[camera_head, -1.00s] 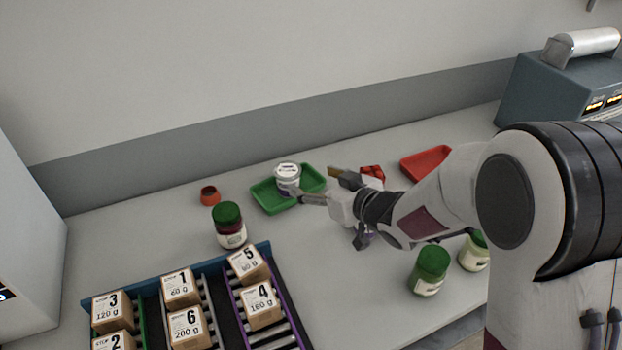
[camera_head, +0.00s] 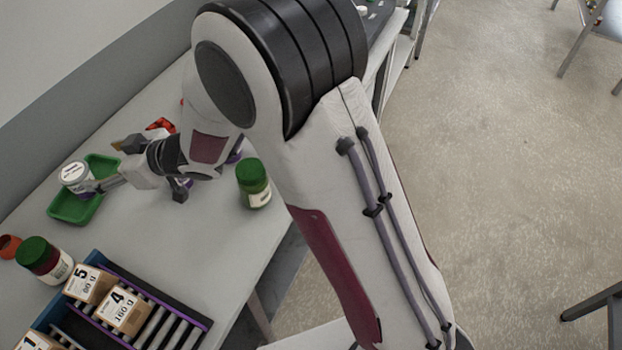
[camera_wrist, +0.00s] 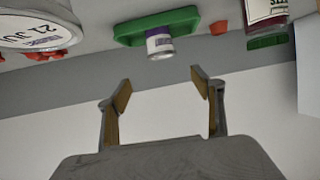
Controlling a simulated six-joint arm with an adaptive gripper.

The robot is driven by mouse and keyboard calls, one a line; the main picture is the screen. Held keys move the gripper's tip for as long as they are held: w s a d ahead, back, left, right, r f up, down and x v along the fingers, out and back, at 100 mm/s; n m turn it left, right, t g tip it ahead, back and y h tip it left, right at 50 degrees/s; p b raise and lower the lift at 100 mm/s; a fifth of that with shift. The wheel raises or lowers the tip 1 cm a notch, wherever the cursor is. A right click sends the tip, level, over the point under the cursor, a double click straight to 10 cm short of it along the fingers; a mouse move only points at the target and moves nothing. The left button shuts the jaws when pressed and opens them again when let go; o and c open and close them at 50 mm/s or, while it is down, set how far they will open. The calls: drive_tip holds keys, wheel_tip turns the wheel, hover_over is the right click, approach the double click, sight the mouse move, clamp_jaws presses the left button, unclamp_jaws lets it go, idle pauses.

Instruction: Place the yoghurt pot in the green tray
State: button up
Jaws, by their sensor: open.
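The yoghurt pot (camera_head: 76,174), white with a purple band and a printed white lid, stands upright in the green tray (camera_head: 67,212). In the wrist view, which is upside down, the pot (camera_wrist: 159,43) shows against the green tray (camera_wrist: 128,32), with its lid end lower in the picture. My gripper (camera_head: 106,166) is beside the pot, to its right. Its fingers (camera_wrist: 161,82) are open with nothing between them. The pot appears beyond the fingertips, apart from them in the wrist view. In the head view one fingertip overlaps the pot's lower right edge.
A green-lidded dark jar (camera_head: 43,260) and an orange-red cup (camera_head: 9,247) stand near the tray. A pale green-lidded jar (camera_head: 254,184) is right of my wrist. A large white lid (camera_wrist: 35,30) is close to the wrist camera.

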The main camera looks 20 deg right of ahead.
drive_tip(key=w+d+r+m+t+h, duration=0.1)
drive_tip(key=d+r+m+h, duration=0.15)
drive_tip(key=d, duration=0.45)
drive_tip(key=w+d+r+m+t+h, duration=0.1)
drive_tip(key=d+r+t+h, duration=0.1)
drive_tip(key=d+r, duration=0.35)
drive_tip(key=s+d+r+m+h, duration=0.2)
drive_tip(key=s+d, duration=0.1)
drive_tip(key=d, duration=0.5)
drive_tip(key=s+d+r+m+h, duration=0.1)
drive_tip(key=s+d+h, duration=0.2)
drive_tip(key=d, duration=0.5)
drive_tip(key=s+d+m+g+h, duration=0.1)
drive_tip(key=s+d, duration=0.4)
drive_tip(key=s, duration=0.8)
drive_tip(key=s+d+f+m+g, duration=0.1)
drive_tip(key=s+d+m+g, duration=0.2)
drive_tip(key=s, duration=0.9)
drive_tip(key=shift+s+d+f+m+g+h, duration=0.2)
drive_tip(key=shift+s+d+m+g+h, duration=0.2)
drive_tip(key=shift+d, duration=0.65)
